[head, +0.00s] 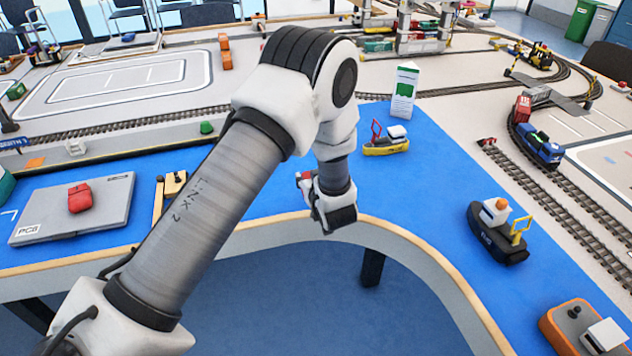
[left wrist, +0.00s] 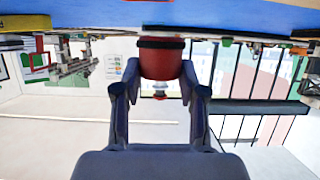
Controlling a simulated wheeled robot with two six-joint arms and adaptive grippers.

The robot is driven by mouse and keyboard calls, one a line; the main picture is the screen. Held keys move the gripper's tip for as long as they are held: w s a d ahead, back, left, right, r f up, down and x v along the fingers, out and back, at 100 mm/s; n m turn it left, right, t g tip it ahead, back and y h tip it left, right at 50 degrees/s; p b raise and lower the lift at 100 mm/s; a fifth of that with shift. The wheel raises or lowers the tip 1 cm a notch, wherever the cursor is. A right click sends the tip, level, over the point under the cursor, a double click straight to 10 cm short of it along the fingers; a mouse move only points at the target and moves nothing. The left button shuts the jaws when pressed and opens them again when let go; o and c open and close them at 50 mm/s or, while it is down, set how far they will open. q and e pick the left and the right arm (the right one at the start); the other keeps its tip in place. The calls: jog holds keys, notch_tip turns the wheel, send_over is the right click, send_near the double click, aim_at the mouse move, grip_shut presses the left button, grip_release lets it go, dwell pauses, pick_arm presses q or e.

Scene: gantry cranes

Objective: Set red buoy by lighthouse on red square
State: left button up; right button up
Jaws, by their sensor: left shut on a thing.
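My left gripper (head: 335,215) hangs near the curved front edge of the blue table top. In the left wrist view, my left gripper (left wrist: 160,95) is shut on a red rounded object with a dark band, which looks like the red buoy (left wrist: 162,62). That view appears upside down, with the blue surface along its top. In the head view the gripper and wrist mostly hide the buoy. I cannot make out the lighthouse or the red square in either view. My right gripper is not in view.
A yellow-and-red boat (head: 385,146) and a white-green carton (head: 404,90) stand behind the gripper. A black tugboat (head: 497,238) is at right. A grey case (head: 110,200) bearing a red object (head: 80,197) lies at left.

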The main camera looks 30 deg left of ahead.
pick_arm(q)
jog(key=shift+w+a+f, duration=0.1)
jog(key=shift+w+f, duration=0.1)
jog(key=shift+w, duration=0.45)
jog(key=shift+w+a+f, duration=0.1)
jog(key=shift+w+f, duration=0.05)
jog(key=shift+w, duration=0.45)
jog(key=shift+f, duration=1.65)
jog(key=shift+d+f, duration=0.1)
jog(key=o, duration=1.1)
jog(key=shift+o, duration=0.2)
